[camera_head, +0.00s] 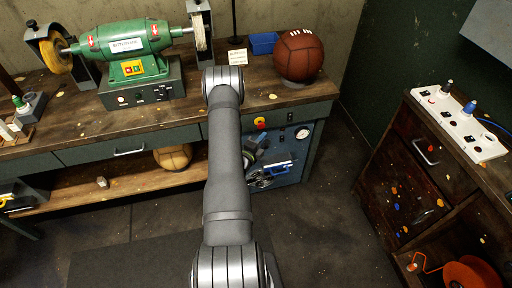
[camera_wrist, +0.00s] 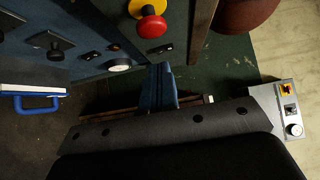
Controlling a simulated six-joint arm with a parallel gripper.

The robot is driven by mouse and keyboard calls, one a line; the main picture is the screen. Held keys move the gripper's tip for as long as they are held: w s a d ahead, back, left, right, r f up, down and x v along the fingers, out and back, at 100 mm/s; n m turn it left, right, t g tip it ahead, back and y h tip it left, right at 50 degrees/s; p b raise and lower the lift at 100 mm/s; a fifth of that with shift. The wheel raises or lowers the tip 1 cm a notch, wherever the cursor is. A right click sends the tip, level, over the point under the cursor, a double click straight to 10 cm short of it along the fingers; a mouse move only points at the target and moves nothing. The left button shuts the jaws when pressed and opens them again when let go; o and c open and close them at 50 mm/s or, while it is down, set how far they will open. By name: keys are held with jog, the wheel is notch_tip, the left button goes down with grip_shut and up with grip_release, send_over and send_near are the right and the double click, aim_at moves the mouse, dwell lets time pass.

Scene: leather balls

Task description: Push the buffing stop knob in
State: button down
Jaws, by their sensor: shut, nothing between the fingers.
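The stop knob, a red mushroom head on a yellow collar, is on the front of the blue-grey panel below the bench top. It shows in the head view (camera_head: 260,122) just right of my arm, and at the top of the wrist view (camera_wrist: 151,24). My gripper (camera_wrist: 158,88) is shut and empty, its blue fingers together below the knob in the wrist view with a visible gap. In the head view the gripper (camera_head: 252,143) is partly hidden by my arm, in front of the panel.
A white gauge (camera_head: 302,133) and a blue handle (camera_head: 278,170) are on the same panel. A brown leather ball (camera_head: 299,56) sits on the bench above. A green buffing machine (camera_head: 127,47) stands left. Dark floor is open between the bench and right cabinet.

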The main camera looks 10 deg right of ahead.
jog(key=shift+w+a, duration=0.15)
jog(key=shift+w, duration=1.45)
jog(key=shift+w, duration=0.35)
jog(key=shift+w+a+r, duration=0.1)
jog(key=shift+w+r, duration=0.1)
jog(key=shift+w, duration=0.6)
send_near(259, 127)
jog(key=s, duration=0.6)
jog(key=shift+a+f, duration=0.25)
jog(key=shift+a, duration=0.1)
jog(key=shift+w, duration=0.1)
